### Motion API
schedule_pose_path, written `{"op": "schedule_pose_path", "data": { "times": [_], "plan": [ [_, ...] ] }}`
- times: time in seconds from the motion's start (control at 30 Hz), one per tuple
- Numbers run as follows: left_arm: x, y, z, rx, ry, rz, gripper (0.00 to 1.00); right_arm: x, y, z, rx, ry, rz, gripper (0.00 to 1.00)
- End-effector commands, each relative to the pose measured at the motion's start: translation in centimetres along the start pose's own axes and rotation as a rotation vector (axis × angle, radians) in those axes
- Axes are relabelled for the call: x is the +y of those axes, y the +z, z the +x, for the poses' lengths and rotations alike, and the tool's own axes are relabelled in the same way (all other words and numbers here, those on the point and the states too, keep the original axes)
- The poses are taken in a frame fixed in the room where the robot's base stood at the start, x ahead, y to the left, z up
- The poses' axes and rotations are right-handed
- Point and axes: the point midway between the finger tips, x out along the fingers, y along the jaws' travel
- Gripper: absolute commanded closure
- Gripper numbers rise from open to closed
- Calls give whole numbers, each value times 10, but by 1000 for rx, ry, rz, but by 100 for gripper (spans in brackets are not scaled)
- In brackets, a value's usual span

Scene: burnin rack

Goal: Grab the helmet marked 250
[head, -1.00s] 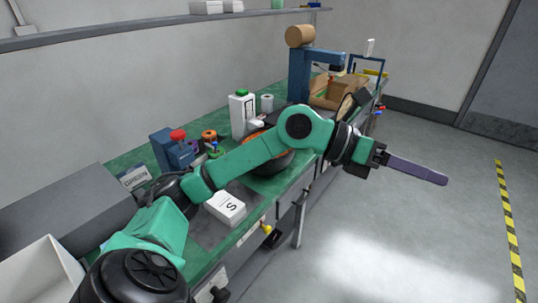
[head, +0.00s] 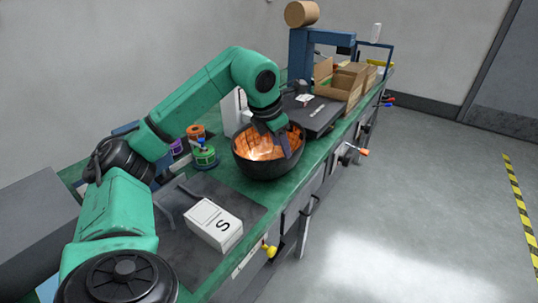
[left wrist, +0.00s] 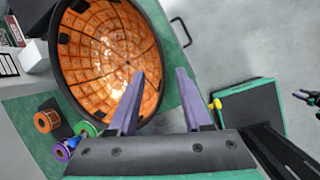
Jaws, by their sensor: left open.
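An upturned black helmet (head: 262,168) with an orange gridded lining stands on the green bench in the head view. It also fills the upper left of the left wrist view (left wrist: 95,50). I see no number on it. My left gripper (head: 284,142) is open at the helmet's right rim. In the left wrist view its two purple fingers (left wrist: 160,95) are apart, one over the lining and the other outside the rim. Whether they touch the helmet is unclear. My right gripper is not seen in the head view.
Spools (head: 203,155) stand to the helmet's left. A dark flat device (head: 312,115) and open cardboard boxes (head: 340,85) are behind it. The floor at right is clear.

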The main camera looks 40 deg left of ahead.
Motion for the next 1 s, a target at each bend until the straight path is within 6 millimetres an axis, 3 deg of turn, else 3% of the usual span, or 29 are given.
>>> {"op": "schedule_pose_path", "data": {
  "times": [0.1,0.27,0.43,0.7,0.83,1.0],
  "plan": [
    [0,0,25,3,-1,0,51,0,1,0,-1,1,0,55],
    [-2,0,45,1,-2,1,51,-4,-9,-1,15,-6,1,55],
    [-3,0,77,1,-2,0,51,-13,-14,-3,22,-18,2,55],
    [-3,1,85,-2,-1,1,51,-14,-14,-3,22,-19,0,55],
    [-3,1,85,-2,-1,1,100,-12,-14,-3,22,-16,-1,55],
    [-3,1,85,-2,-1,1,100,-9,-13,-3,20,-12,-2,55]
  ]
}}
